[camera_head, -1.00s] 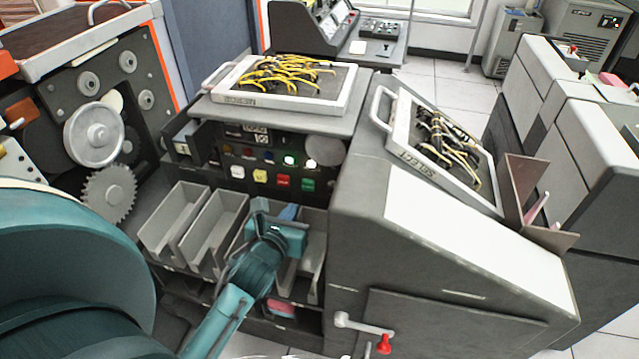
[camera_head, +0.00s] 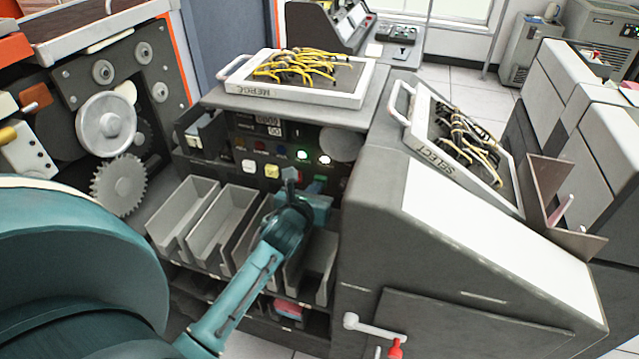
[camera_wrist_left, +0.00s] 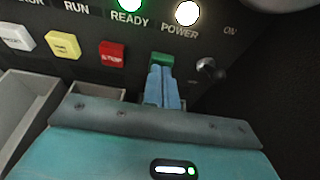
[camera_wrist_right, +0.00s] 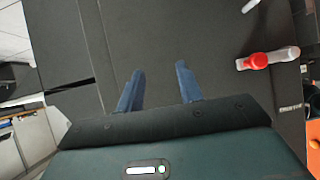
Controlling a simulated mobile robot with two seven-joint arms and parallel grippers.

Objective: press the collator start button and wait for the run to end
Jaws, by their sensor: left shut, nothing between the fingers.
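The collator's control panel (camera_head: 238,152) has a row of push buttons: white, yellow (camera_wrist_left: 63,45), red marked STOP (camera_wrist_left: 112,53) and green (camera_wrist_left: 162,59). The green button also shows in the head view (camera_head: 320,179). My left gripper (camera_wrist_left: 160,70) is shut and empty, its fingertips at the green button's lower edge in the left wrist view; I cannot tell whether they touch it. In the head view the left gripper (camera_head: 290,174) hides the red button. The READY lamp (camera_wrist_left: 131,3) glows green and the POWER lamp (camera_wrist_left: 187,13) white. My right gripper (camera_wrist_right: 158,85) is open and empty.
Grey card bins (camera_head: 184,216) stand below the panel, close under the left arm. A plugboard marked SELECT (camera_head: 465,150) lies on the sloping cabinet at right. A red-knobbed crank (camera_wrist_right: 258,61) sticks out near my right gripper. Gears (camera_head: 118,185) stand at left.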

